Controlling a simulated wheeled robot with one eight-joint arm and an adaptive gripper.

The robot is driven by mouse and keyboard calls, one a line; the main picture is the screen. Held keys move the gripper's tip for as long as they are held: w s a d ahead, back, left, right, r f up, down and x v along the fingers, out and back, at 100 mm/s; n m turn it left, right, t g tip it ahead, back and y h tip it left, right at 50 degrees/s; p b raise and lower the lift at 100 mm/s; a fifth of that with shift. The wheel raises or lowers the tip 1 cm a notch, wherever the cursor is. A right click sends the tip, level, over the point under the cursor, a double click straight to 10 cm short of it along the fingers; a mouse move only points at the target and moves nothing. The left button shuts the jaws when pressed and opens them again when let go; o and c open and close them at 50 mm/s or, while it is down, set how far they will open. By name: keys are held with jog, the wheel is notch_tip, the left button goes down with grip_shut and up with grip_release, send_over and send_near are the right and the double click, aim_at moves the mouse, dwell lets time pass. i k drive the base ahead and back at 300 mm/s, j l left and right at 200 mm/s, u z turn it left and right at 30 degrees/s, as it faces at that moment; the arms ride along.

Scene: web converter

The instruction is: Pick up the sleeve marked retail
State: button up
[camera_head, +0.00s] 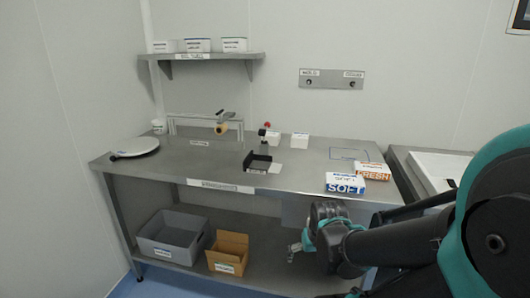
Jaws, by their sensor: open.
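No label reading "retail" can be made out. A white and blue pack marked SOFT (345,184) lies at the front right of the steel table. A white and orange pack marked FRESH (373,172) lies just behind it to the right. Small print on both is too small to read. My gripper (294,247) is open at the end of my dark arm, in front of the table edge and below the tabletop, left of and lower than the packs. It appears empty and touches neither pack.
A grey bin (172,236) and cardboard box (228,252) sit on the lower shelf. A white basin (440,167) stands right.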

aim_at(273, 137)
jog(key=i+j+z, duration=0.1)
jog(key=i+j, duration=0.15)
jog(key=i+j+z, duration=0.1)
jog(key=i+j, duration=0.15)
jog(key=j, duration=0.2)
jog(key=i+j+z, duration=0.1)
jog(key=j, duration=0.25)
jog(key=i, duration=0.1)
